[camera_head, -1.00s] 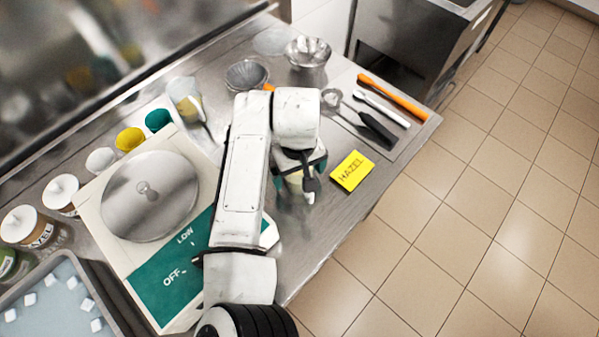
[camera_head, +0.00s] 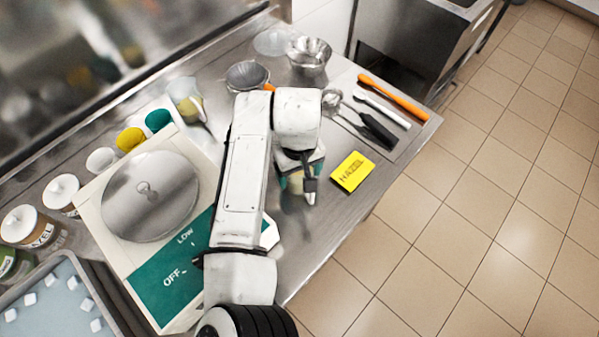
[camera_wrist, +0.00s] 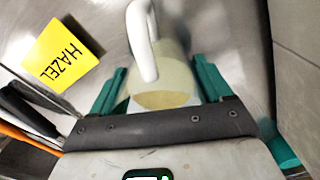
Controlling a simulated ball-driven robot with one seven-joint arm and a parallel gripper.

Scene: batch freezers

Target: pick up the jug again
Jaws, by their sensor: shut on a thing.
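The jug (camera_wrist: 176,82) is a translucent vessel with a white handle and pale yellow contents in its lower part. It fills the space between the teal fingers of my gripper (camera_wrist: 158,84) in the wrist view. The fingers are shut on its sides. In the head view my gripper (camera_head: 300,164) reaches down over the worktop, and part of the jug (camera_head: 296,186) shows below it. My arm hides much of the jug there. I cannot tell whether its base is off the steel.
A yellow HAZEL card (camera_head: 352,171) lies just right of the jug. Utensils with dark, white and orange (camera_head: 392,97) handles lie behind it. Steel bowls (camera_head: 308,53) and another clear jug (camera_head: 187,100) stand farther back. A scale-like unit with a round lid (camera_head: 150,195) is left.

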